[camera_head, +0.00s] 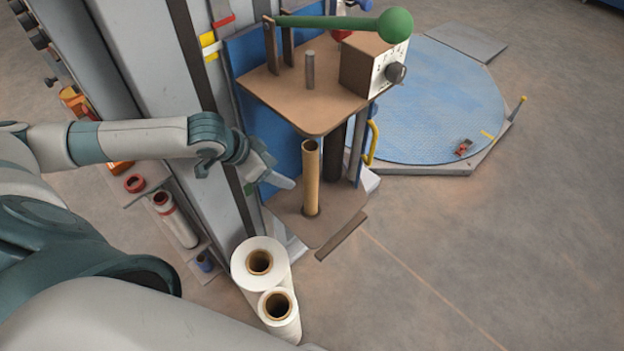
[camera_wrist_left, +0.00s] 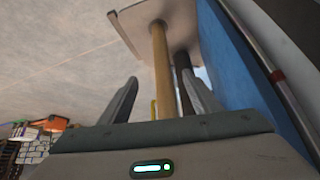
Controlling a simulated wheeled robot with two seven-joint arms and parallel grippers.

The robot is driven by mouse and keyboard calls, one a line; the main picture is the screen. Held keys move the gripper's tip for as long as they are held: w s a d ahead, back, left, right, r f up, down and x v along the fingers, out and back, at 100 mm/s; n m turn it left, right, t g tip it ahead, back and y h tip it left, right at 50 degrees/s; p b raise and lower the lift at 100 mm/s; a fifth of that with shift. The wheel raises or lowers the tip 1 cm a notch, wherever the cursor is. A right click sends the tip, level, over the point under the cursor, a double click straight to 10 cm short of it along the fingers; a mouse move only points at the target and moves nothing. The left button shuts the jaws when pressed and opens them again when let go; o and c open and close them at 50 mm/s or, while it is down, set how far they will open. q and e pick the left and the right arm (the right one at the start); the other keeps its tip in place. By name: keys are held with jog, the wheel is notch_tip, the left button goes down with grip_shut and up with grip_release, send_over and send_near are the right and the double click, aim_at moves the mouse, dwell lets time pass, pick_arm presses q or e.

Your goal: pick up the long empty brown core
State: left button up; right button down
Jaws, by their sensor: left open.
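The long empty brown core (camera_head: 311,180) stands upright on the lower brown plate of the machine, with its open top just under the front edge of the upper plate. In the left wrist view the core (camera_wrist_left: 161,75) rises between the two fingers and beyond them. My left gripper (camera_head: 290,180) is open and empty, just left of the core and apart from it. In the left wrist view the fingers of the gripper (camera_wrist_left: 160,98) stand wide apart. My right gripper is not in view.
A dark post (camera_head: 334,150) stands right behind the core. The upper plate (camera_head: 300,95) carries a green-knobbed lever (camera_head: 394,25) and a control box (camera_head: 372,68). Two white film rolls (camera_head: 258,262) stand in front. A blue round turntable (camera_head: 430,105) lies behind right; the floor at right is clear.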

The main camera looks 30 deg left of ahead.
pick_arm(q)
jog(key=shift+f, duration=0.1)
jog(key=p, duration=0.3)
send_near(304, 186)
jog(key=x, duration=0.5)
jog(key=shift+w+d, duration=0.3)
jog(key=shift+d, duration=0.05)
jog(key=shift+w+d+f, duration=0.15)
jog(key=shift+w+f, duration=0.15)
jog(key=shift+f, duration=0.35)
jog(key=shift+f, duration=0.1)
jog(key=shift+w+d+f+p, duration=0.1)
jog(key=shift+w+f+p, duration=0.2)
jog(key=shift+f+p, duration=0.3)
jog(key=shift+p+x, duration=0.6)
jog(key=shift+x, duration=1.25)
jog(key=shift+s, duration=0.1)
jog(key=c, duration=1.2)
